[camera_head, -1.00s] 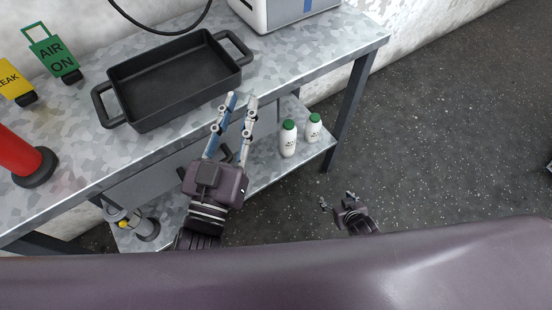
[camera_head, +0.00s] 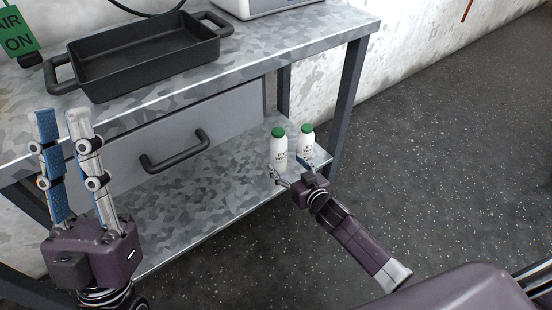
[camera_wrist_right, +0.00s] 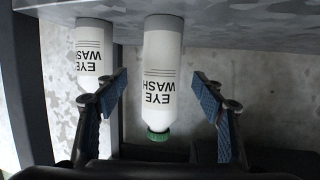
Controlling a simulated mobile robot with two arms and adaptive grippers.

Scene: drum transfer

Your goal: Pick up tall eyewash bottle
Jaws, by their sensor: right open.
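The tall eyewash bottle (camera_head: 279,153), white with a green cap, stands upright on the lower shelf (camera_head: 190,205). A shorter eyewash bottle (camera_head: 307,140) stands to its right. My right gripper (camera_head: 288,170) is open, low in front of the bottles. In the right wrist view, which is upside down, the tall bottle (camera_wrist_right: 162,65) lies between the two spread fingers (camera_wrist_right: 158,85), with a gap on each side. The shorter bottle (camera_wrist_right: 92,50) shows outside the left finger there. My left gripper (camera_head: 62,113) is open and empty at the left, in front of the table.
A black tray (camera_head: 62,88) sits on the tabletop above the shelf. A drawer with a dark handle (camera_head: 175,160) is left of the bottles. The table leg (camera_head: 347,95) stands close right of them. The floor at right is clear.

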